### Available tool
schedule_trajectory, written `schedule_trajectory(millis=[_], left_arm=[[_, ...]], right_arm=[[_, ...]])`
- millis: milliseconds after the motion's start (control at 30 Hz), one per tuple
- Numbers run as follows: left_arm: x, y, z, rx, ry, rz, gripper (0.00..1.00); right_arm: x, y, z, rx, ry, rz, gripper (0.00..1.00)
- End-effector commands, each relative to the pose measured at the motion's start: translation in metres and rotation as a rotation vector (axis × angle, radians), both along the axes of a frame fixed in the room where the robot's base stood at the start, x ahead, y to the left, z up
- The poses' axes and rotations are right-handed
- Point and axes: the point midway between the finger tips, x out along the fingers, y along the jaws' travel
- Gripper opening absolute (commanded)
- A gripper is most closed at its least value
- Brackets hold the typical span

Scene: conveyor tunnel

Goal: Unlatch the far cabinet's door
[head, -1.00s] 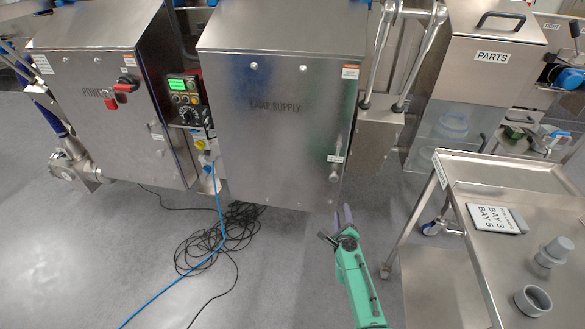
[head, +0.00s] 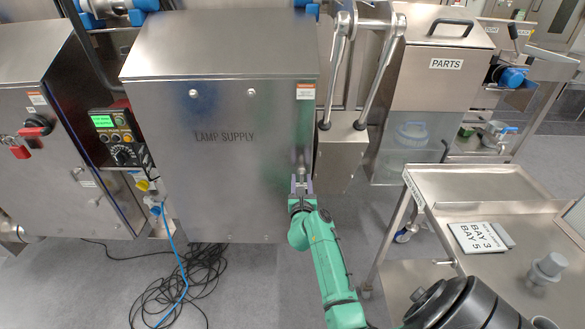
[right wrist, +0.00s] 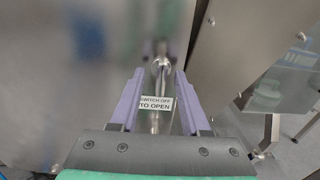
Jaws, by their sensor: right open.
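The lamp supply cabinet (head: 225,165) is a steel box with a closed front door, in the middle of the head view. Its door latch handle (head: 301,162) is a small metal piece near the door's right edge. My right gripper (head: 302,185) is at this handle, open, and partly hides it. In the right wrist view the purple fingers of my right gripper (right wrist: 159,85) stand on either side of the handle (right wrist: 161,66) and the "SWITCH OFF TO OPEN" label (right wrist: 156,103). I cannot tell whether they touch the handle. My left gripper is not in view.
A power cabinet (head: 50,130) with a red switch stands at the left, beside a control panel (head: 115,137). Black cables (head: 185,285) lie coiled on the floor. A steel trolley (head: 465,182) stands at the right, before the parts bin (head: 435,75).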

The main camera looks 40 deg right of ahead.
Motion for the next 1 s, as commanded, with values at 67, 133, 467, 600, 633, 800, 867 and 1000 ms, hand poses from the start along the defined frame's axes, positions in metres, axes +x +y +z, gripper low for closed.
schedule_trajectory(millis=[67,133,467,600,633,800,867,1000], left_arm=[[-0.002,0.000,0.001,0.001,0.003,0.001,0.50],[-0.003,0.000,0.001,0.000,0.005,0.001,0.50],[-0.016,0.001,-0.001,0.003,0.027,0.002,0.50],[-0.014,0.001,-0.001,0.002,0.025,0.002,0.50],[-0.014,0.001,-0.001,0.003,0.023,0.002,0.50],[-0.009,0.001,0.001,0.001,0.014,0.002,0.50],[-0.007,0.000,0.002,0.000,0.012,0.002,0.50],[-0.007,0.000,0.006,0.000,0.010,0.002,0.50]], right_arm=[[-0.002,-0.003,0.000,-0.001,0.001,0.000,0.46],[-0.003,-0.003,0.000,-0.001,-0.001,0.000,0.46],[-0.002,-0.003,0.000,-0.001,0.000,0.000,0.00],[-0.002,-0.003,0.000,-0.001,0.001,0.000,0.00],[-0.002,-0.003,0.000,-0.001,0.001,0.000,0.00],[-0.002,-0.003,0.000,-0.014,0.010,-0.001,0.00],[-0.002,-0.003,0.000,-0.023,0.019,0.000,0.00],[-0.002,-0.003,0.001,-0.067,0.052,-0.001,0.00]])
